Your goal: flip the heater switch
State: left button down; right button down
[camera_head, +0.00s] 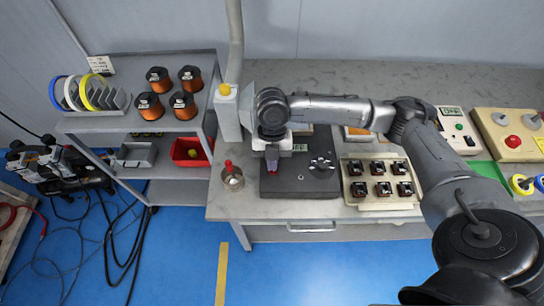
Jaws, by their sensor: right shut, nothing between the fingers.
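My right arm reaches in from the right, and its gripper (273,167) points down over the left part of a flat dark unit (295,185) on the workbench. The fingers are shut and empty. I cannot tell whether the fingertips touch the unit. The unit has a small display (299,148) and dark controls (321,162) on top. Left of it stands a small metal pot (232,183) with a red-topped piece. I cannot make out which part is the heater switch; the gripper and arm hide some of the unit. My left gripper is not in view.
A tray (354,203) of several dark square parts lies to the right. Beige control boxes (510,133) stand farther right. A grey shelf (190,59) on the left holds copper spools (159,80), colored rings and a red bin (181,163). The bench front (275,209) is clear.

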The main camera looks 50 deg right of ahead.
jog(key=shift+r+p, duration=0.35)
jog(key=shift+p, duration=0.05)
jog(key=p+v, duration=0.1)
jog(key=p, duration=0.1)
jog(key=p+v, duration=0.2)
jog(key=p, duration=0.1)
jog(key=shift+s+a+r, duration=0.15)
jog(key=shift+r, duration=0.25)
jog(key=w+d+p+v, duration=0.1)
jog(key=v, duration=0.8)
jog(key=shift+w+d, duration=0.15)
jog(key=shift+d, duration=0.1)
jog(key=shift+f, duration=0.1)
